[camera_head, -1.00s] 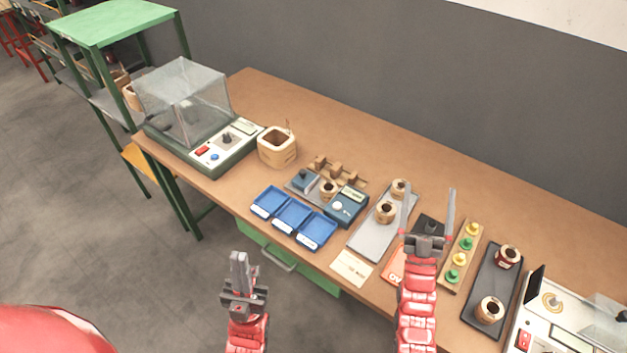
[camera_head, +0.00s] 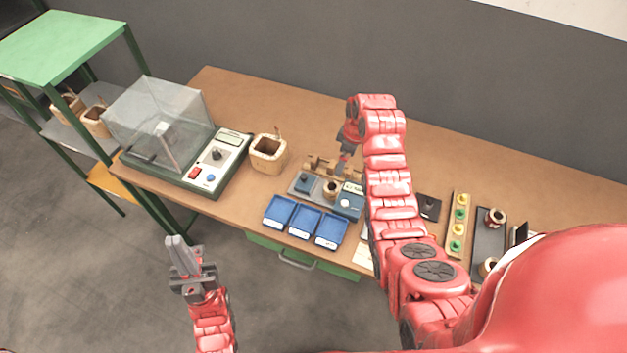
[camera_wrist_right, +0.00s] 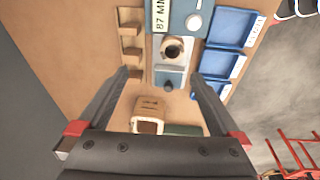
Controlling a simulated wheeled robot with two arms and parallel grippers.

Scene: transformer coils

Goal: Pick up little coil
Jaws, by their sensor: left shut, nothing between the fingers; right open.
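A little coil (camera_head: 331,188), tan with a dark hole, stands on a grey-blue fixture between two blue blocks on the bench. It also shows in the right wrist view (camera_wrist_right: 172,48), upright, ahead of and between my right fingers. My right gripper (camera_wrist_right: 160,76) is open and empty above the fixture, apart from the coil. In the head view my right gripper (camera_head: 343,160) is over the back of the fixture, partly hidden by its arm. My left gripper (camera_head: 178,244) is shut and empty, off the bench front at the left.
Blue trays (camera_head: 304,222) lie in front, notched wooden blocks (camera_wrist_right: 129,50) beside the fixture. More coils (camera_head: 495,217) stand on a black tray at right, partly hidden.

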